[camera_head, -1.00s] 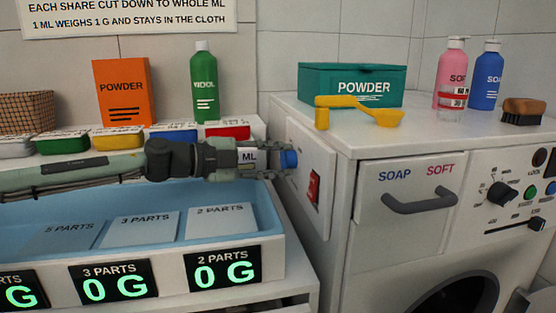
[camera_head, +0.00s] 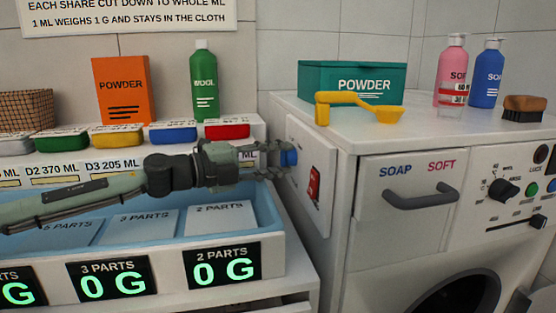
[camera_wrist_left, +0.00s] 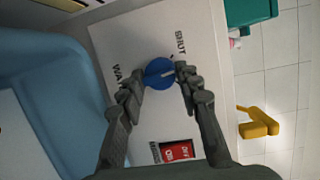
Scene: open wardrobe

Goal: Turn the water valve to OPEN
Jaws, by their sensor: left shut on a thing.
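The water valve is a blue round knob (camera_head: 289,158) on a white panel (camera_head: 321,165) on the side of the white machine. In the left wrist view the knob (camera_wrist_left: 160,73) shows a short white mark that points right, toward the side where the word SHUT (camera_wrist_left: 180,42) is printed. A second word at the left, beginning WA, is partly hidden by a finger. My left gripper (camera_head: 281,160) is shut on the knob, with one finger at each side of it. My right gripper is in neither view.
A red switch (camera_head: 314,183) sits below the knob on the same panel. A blue basin (camera_head: 268,207) lies under my left arm. Colored tubs line the shelf behind it. A yellow scoop (camera_head: 360,104) rests on the machine top by a teal powder box (camera_head: 353,83).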

